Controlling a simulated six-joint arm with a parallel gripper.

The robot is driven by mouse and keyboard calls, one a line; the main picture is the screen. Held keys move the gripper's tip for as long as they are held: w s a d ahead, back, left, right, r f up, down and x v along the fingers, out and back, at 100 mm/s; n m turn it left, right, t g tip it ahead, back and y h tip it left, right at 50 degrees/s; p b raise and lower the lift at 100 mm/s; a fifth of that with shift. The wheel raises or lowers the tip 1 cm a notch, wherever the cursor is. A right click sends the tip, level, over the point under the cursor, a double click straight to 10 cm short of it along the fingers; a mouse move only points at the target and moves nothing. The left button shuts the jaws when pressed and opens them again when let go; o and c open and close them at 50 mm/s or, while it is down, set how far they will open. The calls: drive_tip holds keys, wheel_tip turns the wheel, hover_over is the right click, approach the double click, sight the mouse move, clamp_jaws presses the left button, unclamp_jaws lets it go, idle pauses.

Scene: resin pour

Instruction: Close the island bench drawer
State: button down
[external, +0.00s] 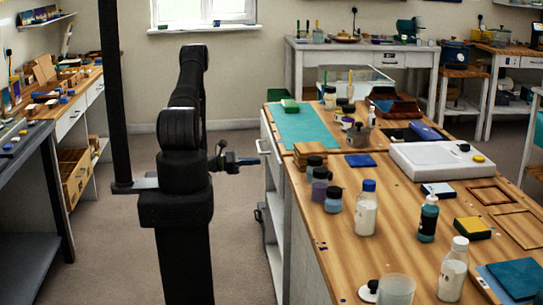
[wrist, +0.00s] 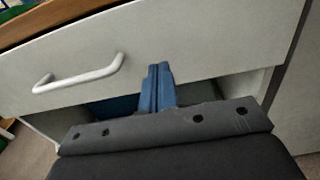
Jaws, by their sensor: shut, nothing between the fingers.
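The island bench drawer shows in the wrist view as a pale grey-white front (wrist: 205,45) with a white bar handle (wrist: 80,74) left of my fingers. In the external view the drawer front (external: 271,150) is seen edge-on at the bench's left side. How far it stands out is hard to tell. My gripper (external: 256,161) points right at this front; its blue fingers (wrist: 160,68) are together and empty. In the wrist view their tips overlap the lower part of the front, right of the handle. I cannot tell whether they touch it.
Below the front is a shadowed opening with something blue (wrist: 118,106) inside. The wooden bench top (external: 335,255) carries bottles, jars, a green mat (external: 303,126) and a white scale (external: 435,158). Floor left of the bench (external: 235,250) is clear. Another workbench stands far left.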

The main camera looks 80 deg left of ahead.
drive_tip(key=s, duration=0.9)
drive_tip(key=shift+s, duration=0.25)
drive_tip(key=shift+d, duration=0.1)
drive_tip(key=w, duration=1.4)
